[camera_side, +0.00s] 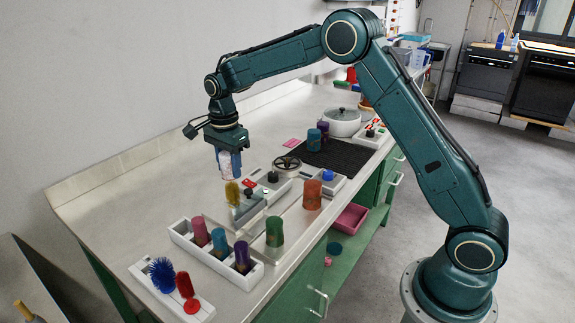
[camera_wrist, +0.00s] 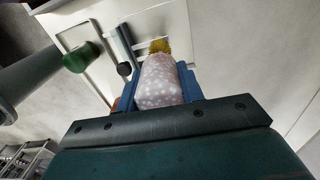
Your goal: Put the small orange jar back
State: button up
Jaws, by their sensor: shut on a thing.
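The small orange jar (camera_side: 312,194) stands upright at the front of the bench, to the right of my gripper (camera_side: 229,165) and apart from it. My gripper is raised over the bench, its blue fingers shut on a pale, pinkish object with white spots. This spotted object (camera_wrist: 160,82) sits between the fingers in the wrist view. A yellow bristly tuft (camera_side: 232,192) shows just below it; I cannot tell whether they are joined. The tuft also shows in the wrist view (camera_wrist: 159,46).
A white rack (camera_side: 180,237) holds pink, teal and purple jars. A green jar (camera_side: 274,231) stands near the front edge. Blue (camera_side: 161,274) and red (camera_side: 184,284) brushes stand at the near end. A dark mat (camera_side: 345,158) and white pot (camera_side: 342,122) lie farther back. Bench by the wall is clear.

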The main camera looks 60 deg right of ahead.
jog(key=shift+s+d+r, duration=0.1)
jog(key=s+d+r, duration=0.2)
jog(key=s+r, duration=0.2)
jog(key=s, duration=0.4)
jog(key=s+d+r, duration=0.3)
jog(key=s+r, duration=0.1)
jog(key=s, duration=0.4)
jog(key=shift+r+n, duration=0.15)
jog(key=shift+n, duration=0.15)
send_over(293, 224)
notch_tip(293, 224, down, 16)
jog(key=shift+s+r, duration=0.1)
jog(key=shift+f, duration=2.1)
jog(key=shift+f, duration=0.15)
